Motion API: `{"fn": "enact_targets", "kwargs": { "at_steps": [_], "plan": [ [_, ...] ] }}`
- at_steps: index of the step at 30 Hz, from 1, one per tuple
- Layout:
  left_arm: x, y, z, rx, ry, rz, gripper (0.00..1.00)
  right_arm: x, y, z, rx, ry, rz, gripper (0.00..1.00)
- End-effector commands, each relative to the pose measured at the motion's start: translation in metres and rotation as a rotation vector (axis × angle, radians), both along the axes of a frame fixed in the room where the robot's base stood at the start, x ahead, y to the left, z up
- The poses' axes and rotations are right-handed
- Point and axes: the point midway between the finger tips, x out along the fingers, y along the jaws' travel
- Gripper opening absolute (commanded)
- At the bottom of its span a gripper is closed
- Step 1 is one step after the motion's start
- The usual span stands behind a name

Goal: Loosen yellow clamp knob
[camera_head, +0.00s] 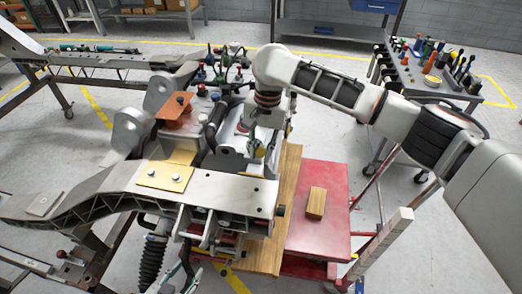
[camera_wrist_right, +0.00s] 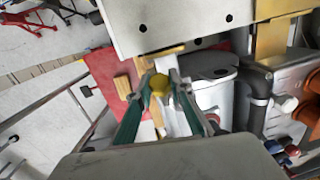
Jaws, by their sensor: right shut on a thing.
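The yellow clamp knob (camera_wrist_right: 159,84) shows in the right wrist view between the tips of two green-edged fingers. My right gripper (camera_wrist_right: 161,92) is shut on it. In the head view my right arm comes in from the right, and the right gripper (camera_head: 259,150) points down beside the chassis frame (camera_head: 215,187). The knob cannot be made out in the head view, where the gripper and clamp parts crowd together. My left gripper is in neither view.
A red platform (camera_head: 322,235) with a small wooden block (camera_head: 316,203) lies near the gripper, beside a long wooden board (camera_head: 283,190). The steel frame edge (camera_wrist_right: 190,22) is close to the fingers. A tool cart (camera_head: 425,72) stands at the back right.

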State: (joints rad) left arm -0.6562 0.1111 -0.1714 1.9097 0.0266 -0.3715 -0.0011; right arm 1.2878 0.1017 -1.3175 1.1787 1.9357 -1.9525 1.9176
Motion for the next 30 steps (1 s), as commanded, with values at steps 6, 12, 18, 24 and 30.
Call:
{"fn": "enact_targets", "kwargs": {
  "at_steps": [6, 12, 18, 24, 30],
  "plan": [
    [-0.0001, 0.0, -0.0002, 0.0, 0.0, 0.0, 0.4, -0.0011, 0.0008, -0.0014, -0.089, 0.02, 0.064, 0.0],
    [-0.0003, 0.0016, -0.0005, 0.004, 0.0, -0.004, 0.4, -0.0016, 0.0005, -0.0022, -0.13, 0.029, 0.094, 0.0],
    [-0.0005, 0.0039, -0.0009, 0.012, 0.0, -0.01, 0.4, -0.002, 0.0005, -0.0027, -0.139, 0.034, 0.101, 0.0],
    [-0.0005, 0.0045, -0.0009, 0.013, 0.0, -0.011, 0.4, -0.0025, 0.0007, -0.0032, -0.139, 0.035, 0.101, 0.0],
    [0.0007, 0.0039, -0.0003, 0.011, -0.002, -0.01, 0.4, -0.0026, 0.0008, -0.0034, -0.138, 0.035, 0.101, 0.38]
  ]
}}
